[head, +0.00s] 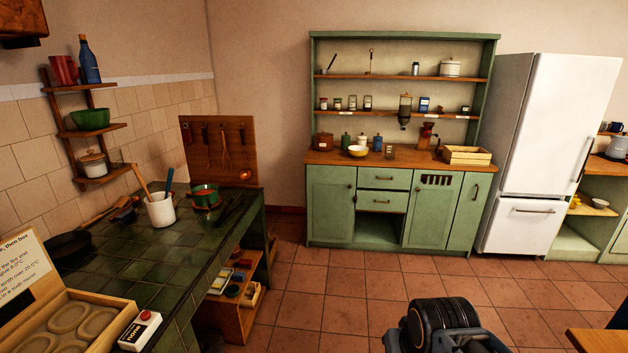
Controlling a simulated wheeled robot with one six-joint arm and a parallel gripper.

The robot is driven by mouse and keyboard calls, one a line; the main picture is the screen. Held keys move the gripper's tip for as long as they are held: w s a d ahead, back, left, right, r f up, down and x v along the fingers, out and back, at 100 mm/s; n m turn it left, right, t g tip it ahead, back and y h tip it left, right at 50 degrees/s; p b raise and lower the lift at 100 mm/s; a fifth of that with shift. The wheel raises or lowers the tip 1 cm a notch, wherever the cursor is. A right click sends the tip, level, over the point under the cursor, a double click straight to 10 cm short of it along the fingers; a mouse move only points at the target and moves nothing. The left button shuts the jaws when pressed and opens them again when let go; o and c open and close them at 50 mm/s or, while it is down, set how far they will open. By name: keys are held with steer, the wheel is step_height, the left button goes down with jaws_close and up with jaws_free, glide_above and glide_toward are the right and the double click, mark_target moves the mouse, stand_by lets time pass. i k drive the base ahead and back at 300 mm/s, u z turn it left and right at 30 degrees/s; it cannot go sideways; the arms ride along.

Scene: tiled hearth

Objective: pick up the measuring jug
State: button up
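I cannot pick out the measuring jug for certain. A small clear glass vessel (389,152) stands on the green dresser's wooden counter, right of a yellow bowl (358,151). Another clear glass shape (116,158) shows on the lowest wall shelf, beside a white lidded pot (93,164). Both are too small to tell whether either is a jug. A dark part of my arm shows at the bottom edge, right of centre. My gripper's fingers are not in view.
A green-tiled hearth (158,268) fills the left, with a white utensil crock (160,210) and an open wooden box (75,325). The green dresser (330,205) and white fridge (548,150) stand at the back. The tiled floor (340,300) between is clear. A table corner (600,340) shows lower right.

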mark_target(390, 150)
steer(key=u, duration=0.45)
steer(key=i, duration=2.4)
steer(key=z, duration=0.4)
steer(key=i, duration=2.25)
steer(key=z, duration=1.15)
steer(key=i, duration=0.65)
steer(key=z, duration=0.25)
